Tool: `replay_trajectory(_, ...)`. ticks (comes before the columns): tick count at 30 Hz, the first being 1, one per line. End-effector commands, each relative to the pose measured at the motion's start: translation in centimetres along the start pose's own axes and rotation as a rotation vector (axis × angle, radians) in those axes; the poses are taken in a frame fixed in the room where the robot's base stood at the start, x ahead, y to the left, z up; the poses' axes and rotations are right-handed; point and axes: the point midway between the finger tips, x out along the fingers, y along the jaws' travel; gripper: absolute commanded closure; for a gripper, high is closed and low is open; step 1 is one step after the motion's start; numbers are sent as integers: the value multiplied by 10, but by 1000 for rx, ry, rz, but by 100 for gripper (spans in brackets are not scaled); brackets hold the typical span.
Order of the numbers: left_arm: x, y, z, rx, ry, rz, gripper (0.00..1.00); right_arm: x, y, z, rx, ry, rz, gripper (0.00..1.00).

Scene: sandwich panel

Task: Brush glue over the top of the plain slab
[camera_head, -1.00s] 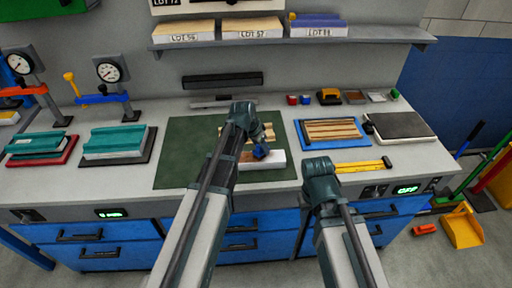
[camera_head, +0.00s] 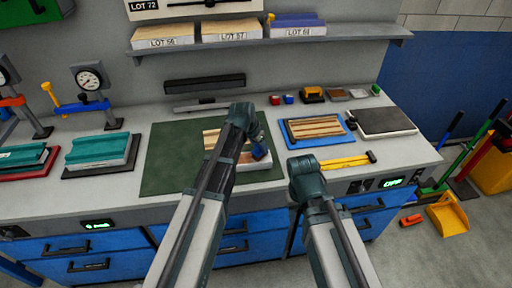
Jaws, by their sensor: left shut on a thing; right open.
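The slab (camera_head: 264,163) is a pale block lying on a green mat (camera_head: 163,158), partly hidden behind my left arm. A brownish patch shows on its top beside the arm. My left gripper (camera_head: 259,146) is over the slab's right part, shut on a small blue thing (camera_head: 260,154), apparently the brush. I cannot tell whether its bristles touch the slab. A slatted wooden piece (camera_head: 211,138) lies just behind the slab. My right gripper (camera_head: 303,176) is open in front of the blue tray, its fingertips mostly hidden by its wrist.
A blue tray (camera_head: 290,141) with wooden strips lies right of the mat. A yellow tool (camera_head: 343,162) lies near the front edge, with a dark plate (camera_head: 384,121) behind. A shelf (camera_head: 270,41) with labelled slabs hangs above.

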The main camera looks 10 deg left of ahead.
Motion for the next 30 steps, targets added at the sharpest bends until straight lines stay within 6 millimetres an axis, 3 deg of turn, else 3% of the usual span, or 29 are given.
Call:
replay_trajectory(18,12,23,-25,0,1,1,98,2,0,0,0,0,0,50)
replay_trajectory(30,8,31,-20,0,0,1,98,0,0,0,0,0,0,50)
